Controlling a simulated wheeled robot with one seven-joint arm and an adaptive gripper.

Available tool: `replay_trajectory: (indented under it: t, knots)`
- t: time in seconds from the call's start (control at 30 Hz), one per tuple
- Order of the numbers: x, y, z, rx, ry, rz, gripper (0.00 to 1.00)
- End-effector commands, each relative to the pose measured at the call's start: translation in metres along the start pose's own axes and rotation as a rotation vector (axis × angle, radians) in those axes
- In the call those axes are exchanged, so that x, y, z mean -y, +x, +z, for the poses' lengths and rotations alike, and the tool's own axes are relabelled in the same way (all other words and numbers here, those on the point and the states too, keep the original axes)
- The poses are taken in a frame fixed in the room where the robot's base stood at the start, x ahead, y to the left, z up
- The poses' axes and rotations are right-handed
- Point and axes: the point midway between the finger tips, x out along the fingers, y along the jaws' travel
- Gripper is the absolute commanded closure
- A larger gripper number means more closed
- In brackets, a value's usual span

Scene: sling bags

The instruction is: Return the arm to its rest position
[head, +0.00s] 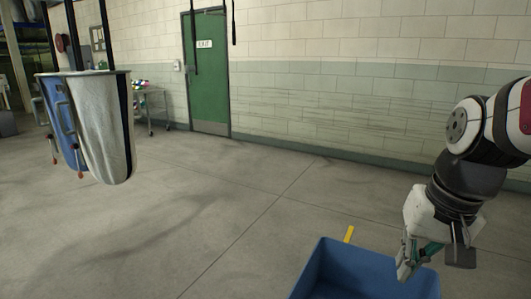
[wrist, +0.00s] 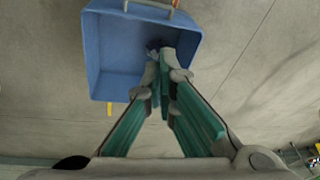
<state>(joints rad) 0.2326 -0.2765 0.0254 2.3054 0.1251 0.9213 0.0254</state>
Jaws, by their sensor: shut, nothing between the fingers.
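My gripper (head: 408,268) hangs pointing down at the lower right of the head view, over the right part of a blue bin. In the wrist view my gripper (wrist: 162,62) has its green-padded fingers drawn together at the tips, with nothing seen between them. The arm is bent, coming in from the right edge of the head view. The blue bin (head: 322,262) is cut off by the bottom edge. In the wrist view the bin (wrist: 93,55) lies beyond the fingertips; a small dark thing beside the tips inside it is unclear.
A blue and white sling bag (head: 105,125) hangs from dark straps at the left. A metal cart (head: 150,104) with coloured items stands by the back wall near a green exit door (head: 208,75). The grey floor (head: 200,220) between is clear.

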Motion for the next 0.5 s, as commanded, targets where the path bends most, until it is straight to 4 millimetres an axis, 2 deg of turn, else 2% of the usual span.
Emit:
replay_trajectory:
  t: [0.03,0.2,0.5]
  knots:
    - [0.006,-0.011,0.011,-0.039,-0.043,0.002,1.00]
    - [0.015,-0.035,0.040,-0.143,-0.158,0.009,1.00]
    - [0.020,-0.055,0.075,-0.268,-0.289,0.007,1.00]
